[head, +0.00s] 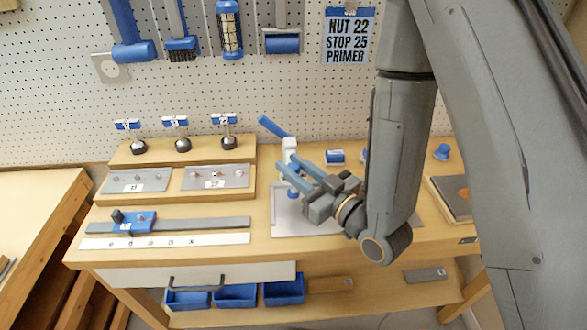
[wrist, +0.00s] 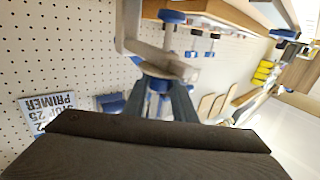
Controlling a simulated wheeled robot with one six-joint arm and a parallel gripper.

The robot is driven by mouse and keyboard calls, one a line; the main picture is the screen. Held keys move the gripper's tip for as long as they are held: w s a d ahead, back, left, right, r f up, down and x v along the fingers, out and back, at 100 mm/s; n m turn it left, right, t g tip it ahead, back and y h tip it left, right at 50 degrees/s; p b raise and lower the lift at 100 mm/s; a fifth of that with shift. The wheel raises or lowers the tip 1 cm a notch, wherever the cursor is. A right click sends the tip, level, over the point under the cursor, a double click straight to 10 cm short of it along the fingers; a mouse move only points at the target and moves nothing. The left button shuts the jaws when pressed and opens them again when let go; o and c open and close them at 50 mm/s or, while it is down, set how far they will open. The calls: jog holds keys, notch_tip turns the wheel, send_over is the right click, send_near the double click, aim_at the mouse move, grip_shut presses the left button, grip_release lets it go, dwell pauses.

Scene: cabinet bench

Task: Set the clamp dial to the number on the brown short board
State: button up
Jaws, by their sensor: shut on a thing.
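The clamp stands on a light grey base plate (head: 290,225) at the middle of the bench, with a pale post (head: 290,147) and a raised blue lever (head: 272,126). My gripper (head: 292,176) reaches it from the right. In the wrist view my gripper (wrist: 160,88) is shut on a blue knob (wrist: 158,82) of the clamp, which looks like its dial. The fingers cover much of the knob, and no dial number is readable. A brownish short board (head: 328,284) lies on the lower shelf; I cannot read a number on it or tell that it is the one named.
A sign (head: 348,38) reads NUT 22, STOP 25, PRIMER. Two grey plates (head: 137,181) and several blue-topped posts (head: 183,144) stand at left. A blue slider (head: 134,222) sits on a grey rail.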

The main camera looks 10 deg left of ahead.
jog(key=n+g+y, duration=0.1)
jog(key=n+g+y+b, duration=0.1)
jog(key=g, duration=0.1)
jog(key=n+g+b, duration=0.1)
jog(key=shift+w+d+n+g+y, duration=0.1)
jog(key=shift+w+n+g+y, duration=0.2)
jog(key=shift+y, duration=0.1)
jog(key=n+g, duration=0.1)
jog(key=g, duration=0.1)
jog(key=n+g+y+b, duration=0.1)
jog(key=n+g, duration=0.1)
jog(key=g, duration=0.1)
jog(key=shift+s+n, duration=0.1)
jog(key=shift+n, duration=0.2)
jog(key=n+g+b, duration=0.1)
jog(key=n+g, duration=0.1)
jog(key=g, duration=0.1)
jog(key=n+g, duration=0.2)
jog(key=g, duration=0.2)
jog(key=shift+f+b, duration=0.1)
jog(key=shift+b, duration=0.25)
jog(key=shift+s+n+g+h+b, duration=0.1)
jog(key=shift+n+g+h+b, duration=0.2)
jog(key=shift+n+g+h, duration=0.4)
jog(key=shift+n+g+h+b, duration=0.25)
jog(key=shift+n+g, duration=0.25)
jog(key=shift+g, duration=0.5)
